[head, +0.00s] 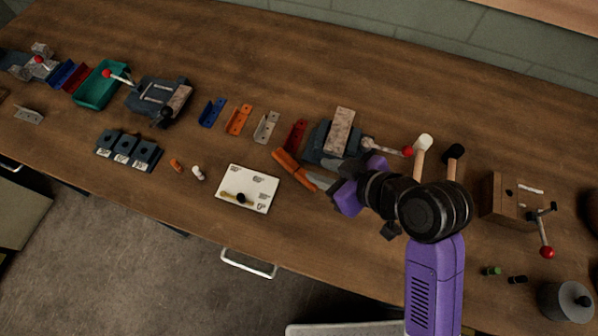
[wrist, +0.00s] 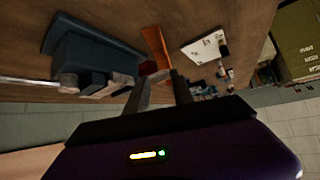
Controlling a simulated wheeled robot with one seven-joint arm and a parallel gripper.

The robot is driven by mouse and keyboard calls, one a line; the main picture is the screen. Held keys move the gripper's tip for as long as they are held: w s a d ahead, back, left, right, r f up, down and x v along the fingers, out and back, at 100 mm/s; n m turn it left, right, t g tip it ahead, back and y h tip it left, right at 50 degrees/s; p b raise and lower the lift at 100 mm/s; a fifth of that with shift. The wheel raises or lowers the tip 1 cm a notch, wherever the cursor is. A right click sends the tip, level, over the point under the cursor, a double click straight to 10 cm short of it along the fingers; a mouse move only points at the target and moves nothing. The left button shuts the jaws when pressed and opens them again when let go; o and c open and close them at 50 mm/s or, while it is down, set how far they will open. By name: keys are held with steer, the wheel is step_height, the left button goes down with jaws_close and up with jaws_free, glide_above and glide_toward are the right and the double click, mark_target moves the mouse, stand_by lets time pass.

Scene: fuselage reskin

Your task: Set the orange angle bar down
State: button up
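The orange angle bar (head: 292,169) is at the fingertips of my gripper (head: 318,180), left of the dark blue clamp fixture. In the wrist view the bar (wrist: 154,44) runs away from between the two fingertips (wrist: 161,78), which look closed on its near end. The bar lies slanted in the head view, near the white card. I cannot tell whether its underside touches the wooden table (head: 230,60). The far finger is partly hidden by my wrist in the head view.
The dark blue clamp fixture (head: 318,142) with a red-knobbed lever stands just behind. The white card (head: 248,188) is to the left. Blue (head: 211,112), orange (head: 238,119), silver (head: 266,126) and red (head: 295,135) brackets stand in a row behind. Two mallets are to the right.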

mark_target(301, 178)
steer(key=shift+s+a+f+n+g, duration=0.1)
steer(key=shift+s+f+n+g, duration=0.4)
steer(key=shift+s, duration=0.3)
steer(key=shift+f+p+x, duration=0.2)
steer(key=shift+p+x, duration=0.45)
steer(key=shift+x, duration=3.25)
steer(key=shift+s, duration=0.15)
jaws_close()
